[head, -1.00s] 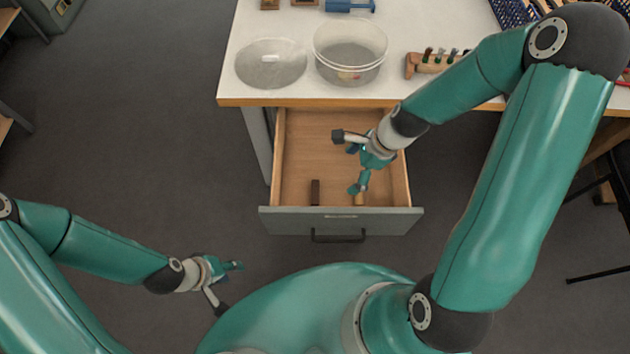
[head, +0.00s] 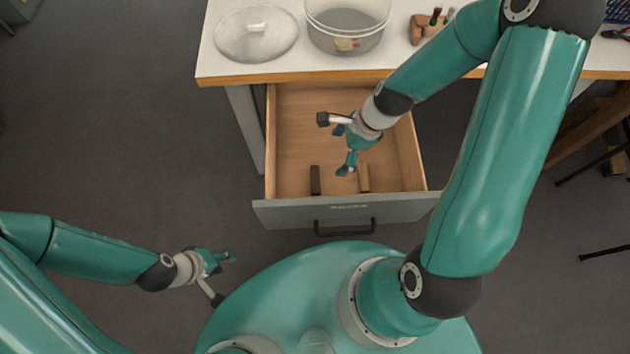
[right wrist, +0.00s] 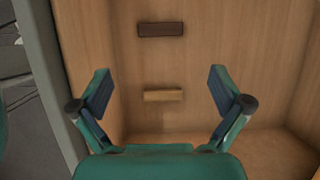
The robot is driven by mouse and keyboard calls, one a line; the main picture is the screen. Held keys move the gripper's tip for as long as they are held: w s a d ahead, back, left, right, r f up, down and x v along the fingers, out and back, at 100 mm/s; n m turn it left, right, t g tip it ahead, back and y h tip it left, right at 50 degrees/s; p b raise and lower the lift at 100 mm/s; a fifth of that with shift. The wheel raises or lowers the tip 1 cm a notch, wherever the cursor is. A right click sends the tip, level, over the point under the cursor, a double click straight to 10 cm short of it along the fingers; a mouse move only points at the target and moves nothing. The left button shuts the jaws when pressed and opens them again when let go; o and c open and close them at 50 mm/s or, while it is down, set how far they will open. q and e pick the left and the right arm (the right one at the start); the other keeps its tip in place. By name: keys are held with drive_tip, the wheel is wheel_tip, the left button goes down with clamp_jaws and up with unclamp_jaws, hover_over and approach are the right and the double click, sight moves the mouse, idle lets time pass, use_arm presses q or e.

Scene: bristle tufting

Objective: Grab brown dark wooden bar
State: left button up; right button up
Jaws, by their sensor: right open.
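The dark brown wooden bar (head: 315,180) lies in the open drawer (head: 290,135) near its front panel, left of a light wooden bar (head: 364,178). In the right wrist view the dark bar (right wrist: 161,29) lies beyond the light bar (right wrist: 164,95), past my fingertips. My right gripper (head: 347,172) is over the drawer, open and empty; its spread fingers (right wrist: 160,85) show in the right wrist view, with the light bar between them in the picture. My left gripper (head: 228,275) is outside the drawer at the lower left, its jaw state unclear.
A workbench (head: 215,70) stands above the drawer. It holds a clear lid (head: 256,38), a clear tub (head: 345,38) and a wooden holder with tools (head: 425,28). The drawer walls and front panel (head: 280,213) border the bars. The rest of the drawer floor is clear.

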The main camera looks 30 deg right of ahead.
drive_tip(key=b, duration=0.7)
hover_over(315, 179)
drive_tip(key=d, duration=0.2)
drive_tip(key=f, duration=1)
drive_tip(key=shift+s+a+f, duration=0.25)
drive_tip(key=shift+s, duration=0.15)
drive_tip(key=b+x, duration=0.3)
drive_tip(key=x, duration=0.1)
drive_tip(key=shift+s+d+f, duration=0.1)
drive_tip(key=shift+d, duration=0.2)
drive_tip(key=shift+a+f+b, duration=0.25)
drive_tip(key=shift+f+b, duration=0.25)
drive_tip(key=shift+r, duration=0.1)
drive_tip(key=c, duration=0.7)
